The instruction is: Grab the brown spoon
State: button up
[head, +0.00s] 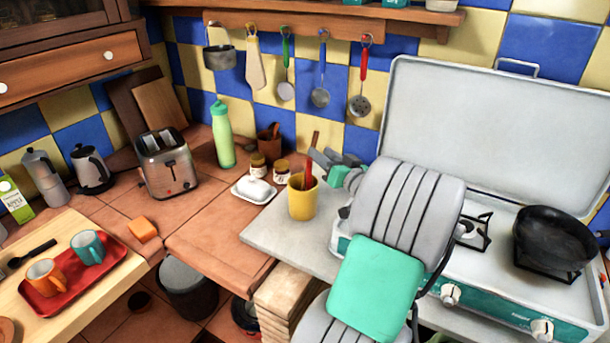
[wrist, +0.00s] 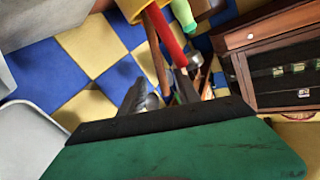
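The brown spoon (head: 315,139) stands upright in a yellow pot (head: 302,202), with a red-handled utensil (head: 308,172) beside it. My gripper (head: 324,157) is just above and right of the pot, close to the spoon. In the wrist view the brown spoon (wrist: 156,55) runs from the yellow pot (wrist: 132,8) towards the space between my fingertips (wrist: 160,92), beside the red utensil (wrist: 167,38). The fingers are apart. I cannot tell whether the spoon is between them or beyond them, and no contact shows.
The pot stands on a pale counter (head: 262,228) left of the camping stove (head: 470,285), which has a black pan (head: 553,238). A white butter dish (head: 254,190) and small jars (head: 258,165) stand left of the pot. Utensils hang from a wall rail (head: 290,22) behind.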

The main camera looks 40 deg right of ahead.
jog(key=p+x, duration=0.1)
jog(key=x, duration=0.4)
jog(key=shift+c, duration=0.6)
jog(key=shift+a, duration=0.1)
grip_shut()
dwell(0.6)
